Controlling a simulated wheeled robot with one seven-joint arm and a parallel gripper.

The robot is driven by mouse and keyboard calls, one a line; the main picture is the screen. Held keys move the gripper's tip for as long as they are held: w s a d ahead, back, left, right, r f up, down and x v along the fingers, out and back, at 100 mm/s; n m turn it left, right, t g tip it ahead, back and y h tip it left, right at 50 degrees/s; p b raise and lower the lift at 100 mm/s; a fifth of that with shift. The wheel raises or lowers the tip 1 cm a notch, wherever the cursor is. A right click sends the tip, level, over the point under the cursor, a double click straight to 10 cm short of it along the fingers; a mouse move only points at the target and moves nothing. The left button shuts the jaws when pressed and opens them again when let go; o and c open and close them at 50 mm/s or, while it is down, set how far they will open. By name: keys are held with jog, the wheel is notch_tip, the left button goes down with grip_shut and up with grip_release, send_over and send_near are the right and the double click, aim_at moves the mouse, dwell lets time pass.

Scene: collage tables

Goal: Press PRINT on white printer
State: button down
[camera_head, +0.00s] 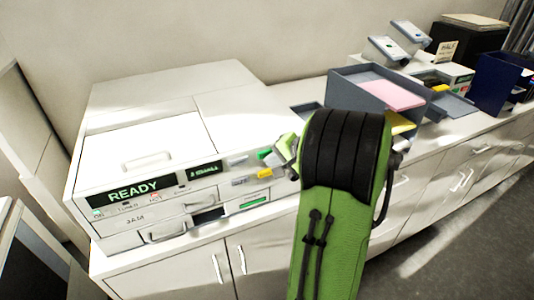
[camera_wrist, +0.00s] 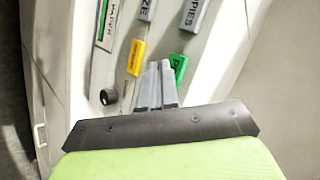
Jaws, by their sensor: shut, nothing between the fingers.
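The white printer (camera_head: 150,120) stands on the counter at the left in the head view, with a green READY display (camera_head: 135,190) on its front. A green button (camera_head: 264,154) sits at the right end of its panel, and also shows in the wrist view (camera_wrist: 179,66); its lettering is not readable. A yellow button (camera_head: 265,173) is below it, also seen in the wrist view (camera_wrist: 136,57). My gripper (camera_wrist: 160,68) is shut and empty, its fingertips between the yellow and green buttons, overlapping the green one's edge. I cannot tell whether they touch it.
Grey keys (camera_wrist: 195,14) and a black knob (camera_wrist: 108,97) are near the fingers on the panel. Blue-grey trays with pink paper (camera_head: 390,95) stand behind my arm to the right. A dark blue holder (camera_head: 495,85) is at the far right. A bare counter strip (camera_head: 290,90) lies behind the gripper.

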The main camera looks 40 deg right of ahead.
jog(key=shift+w+d, duration=0.1)
jog(key=shift+w, duration=0.3)
dwell(0.6)
dwell(0.3)
jog(key=shift+s+a, duration=0.2)
jog(key=shift+s, duration=0.65)
jog(key=s, duration=0.1)
jog(key=s+a+b, duration=0.1)
jog(key=s, duration=0.1)
jog(key=s+b, duration=0.1)
jog(key=shift+s+a, duration=0.25)
jog(key=shift+s, duration=0.15)
